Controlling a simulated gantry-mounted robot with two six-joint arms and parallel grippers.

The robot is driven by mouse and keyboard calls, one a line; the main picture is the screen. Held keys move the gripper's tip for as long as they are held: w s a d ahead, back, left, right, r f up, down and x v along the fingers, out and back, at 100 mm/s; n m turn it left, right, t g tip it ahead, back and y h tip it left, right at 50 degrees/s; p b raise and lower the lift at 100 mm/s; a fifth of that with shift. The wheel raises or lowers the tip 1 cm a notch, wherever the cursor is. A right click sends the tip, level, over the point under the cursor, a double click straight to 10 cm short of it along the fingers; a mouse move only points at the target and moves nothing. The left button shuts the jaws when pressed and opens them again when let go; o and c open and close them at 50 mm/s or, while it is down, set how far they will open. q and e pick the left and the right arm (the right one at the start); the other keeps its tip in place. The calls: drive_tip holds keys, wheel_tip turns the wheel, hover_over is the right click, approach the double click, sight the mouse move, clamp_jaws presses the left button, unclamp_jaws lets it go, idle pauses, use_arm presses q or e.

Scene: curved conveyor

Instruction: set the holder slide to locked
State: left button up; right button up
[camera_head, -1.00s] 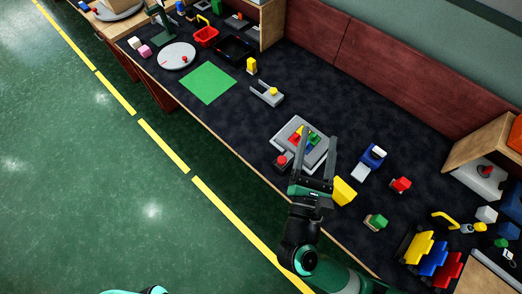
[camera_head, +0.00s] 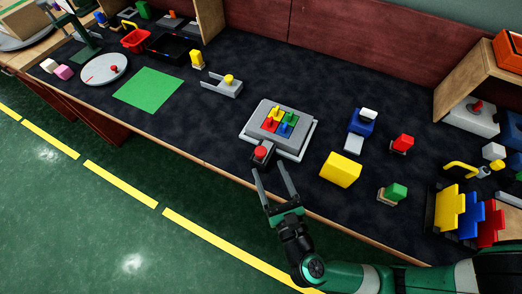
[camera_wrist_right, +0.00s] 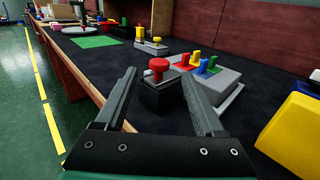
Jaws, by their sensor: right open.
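A grey holder (camera_head: 249,131) with red, yellow, green and blue pegged blocks sits mid-table. A red knob (camera_head: 261,152) on a dark block (camera_head: 259,163) is at its front edge; I take this to be the slide, but its setting cannot be read. My right gripper (camera_head: 270,171) is open and empty in front of it, near the table's front edge. In the right wrist view the red knob (camera_wrist_right: 159,65) and dark block (camera_wrist_right: 160,96) appear between and beyond the open fingers; contact cannot be judged. My left gripper is not in view.
A yellow block (camera_head: 341,170) lies right of the holder. A blue piece (camera_head: 361,122), a red block (camera_head: 402,143) and a green block (camera_head: 395,192) stand farther right. A grey fork-shaped piece with a yellow knob (camera_head: 229,79) is at the back left.

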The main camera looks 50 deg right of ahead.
sight(263, 155)
drive_tip(key=b+x, duration=0.1)
drive_tip(key=x, duration=0.6)
drive_tip(key=shift+w+d, duration=0.1)
drive_tip(key=shift+w, duration=0.1)
clamp_jaws()
idle(1.0)
